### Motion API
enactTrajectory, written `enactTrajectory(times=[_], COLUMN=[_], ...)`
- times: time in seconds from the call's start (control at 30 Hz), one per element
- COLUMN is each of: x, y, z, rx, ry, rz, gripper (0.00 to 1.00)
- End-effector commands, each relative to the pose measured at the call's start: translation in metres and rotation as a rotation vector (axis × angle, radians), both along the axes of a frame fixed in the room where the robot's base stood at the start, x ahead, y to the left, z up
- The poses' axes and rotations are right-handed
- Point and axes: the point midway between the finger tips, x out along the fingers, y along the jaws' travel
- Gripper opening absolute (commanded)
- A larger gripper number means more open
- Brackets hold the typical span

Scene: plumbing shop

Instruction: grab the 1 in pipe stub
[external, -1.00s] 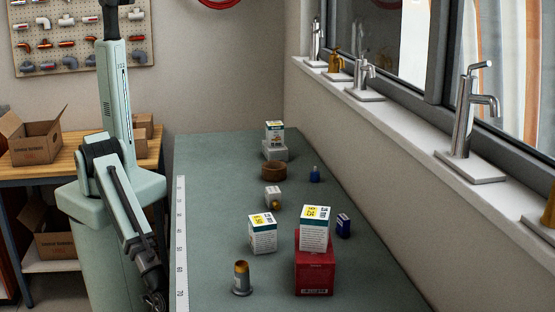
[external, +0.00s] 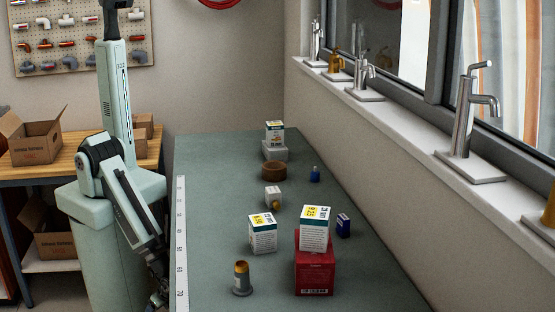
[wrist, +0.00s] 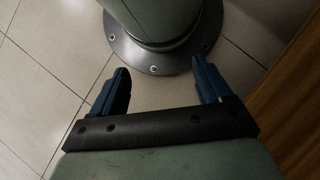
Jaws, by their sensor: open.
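A short grey cylinder with an orange-brown top (external: 242,279) stands upright at the near left of the green bench top. It looks most like the pipe stub, but I cannot read any size on it. My gripper (external: 158,298) hangs beside the bench's left edge, left of this cylinder and apart from it, partly dark and hard to make out. In the wrist view my gripper (wrist: 160,72) has its two blue fingers spread with nothing between them, over the tiled floor. The cylinder is not in the wrist view.
A white box (external: 263,236) stands behind the cylinder. Another white box (external: 315,230) sits on a red box (external: 314,270) to the right. A blue box (external: 343,226), a brown ring (external: 273,171) and a white scale strip (external: 182,240) are on the bench (external: 215,200).

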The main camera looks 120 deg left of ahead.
Motion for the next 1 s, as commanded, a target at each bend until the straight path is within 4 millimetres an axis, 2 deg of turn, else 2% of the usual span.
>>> enactTrajectory(times=[0.1,0.33,0.47,0.57,0.77,1.0], x=[0.000,0.001,0.016,0.041,0.108,0.184], y=[0.000,0.000,-0.004,-0.011,-0.042,-0.098], z=[0.000,0.000,0.002,0.005,0.022,0.054], rx=[0.000,0.000,0.000,0.000,-0.008,-0.037], ry=[0.000,-0.003,-0.029,-0.076,-0.209,-0.380], rz=[0.000,-0.001,-0.034,-0.092,-0.254,-0.429], gripper=[0.67,0.67,0.67,0.67,0.67,0.67])
